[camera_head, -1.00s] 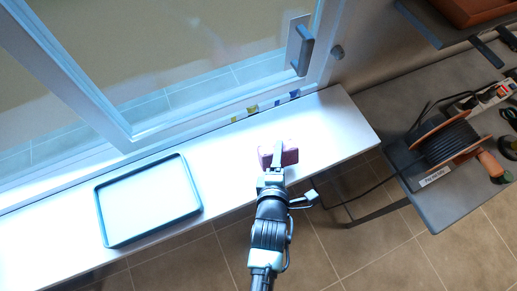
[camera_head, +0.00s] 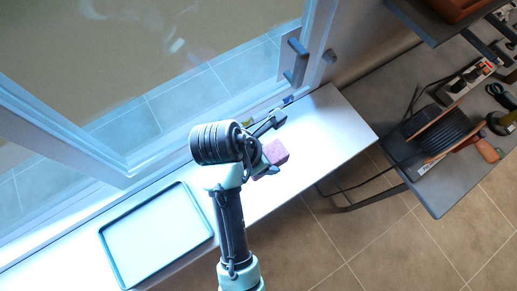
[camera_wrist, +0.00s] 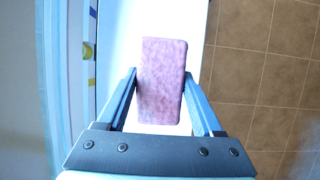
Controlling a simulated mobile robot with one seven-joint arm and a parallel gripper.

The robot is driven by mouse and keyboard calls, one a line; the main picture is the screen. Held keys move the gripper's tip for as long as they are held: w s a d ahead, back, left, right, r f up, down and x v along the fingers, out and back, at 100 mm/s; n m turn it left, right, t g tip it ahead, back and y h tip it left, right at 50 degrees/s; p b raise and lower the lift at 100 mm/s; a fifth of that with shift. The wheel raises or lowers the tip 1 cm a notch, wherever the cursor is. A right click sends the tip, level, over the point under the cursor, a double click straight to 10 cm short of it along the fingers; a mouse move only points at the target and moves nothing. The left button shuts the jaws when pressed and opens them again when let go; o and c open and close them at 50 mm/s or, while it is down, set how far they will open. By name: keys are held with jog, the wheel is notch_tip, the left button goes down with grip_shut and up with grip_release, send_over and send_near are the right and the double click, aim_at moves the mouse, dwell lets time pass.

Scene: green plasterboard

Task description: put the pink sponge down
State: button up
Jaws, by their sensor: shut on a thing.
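The pink sponge (camera_head: 274,155) is over the white windowsill, right of the tray in the head view. In the wrist view the sponge (camera_wrist: 162,80) is a mottled pink block between the two fingers. My gripper (camera_wrist: 160,88) is shut on it, with a finger along each long side. In the head view my gripper (camera_head: 268,166) is partly hidden by my wrist. I cannot tell whether the sponge touches the sill.
A blue-rimmed tray (camera_head: 209,217) lies on the white sill (camera_head: 335,130) at the left. The window frame (camera_head: 100,160) and its handle (camera_head: 294,60) stand behind. A grey table (camera_head: 440,190) with a cable reel (camera_head: 447,135) is at the right. Bare sill lies right of the sponge.

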jog(key=shift+s+r, duration=0.25)
jog(key=shift+d, duration=0.1)
jog(key=shift+f+p, duration=1.1)
jog(key=shift+f, duration=3.75)
jog(key=shift+f, duration=0.1)
jog(key=shift+f, duration=0.25)
jog(key=o, duration=1.5)
jog(key=shift+b, duration=0.6)
jog(key=v, duration=0.4)
jog(key=b+v, duration=0.1)
jog(key=v, duration=0.3)
jog(key=b+v, duration=0.1)
jog(key=v, duration=0.4)
jog(key=shift+w+r, duration=0.2)
jog(key=shift+w, duration=0.1)
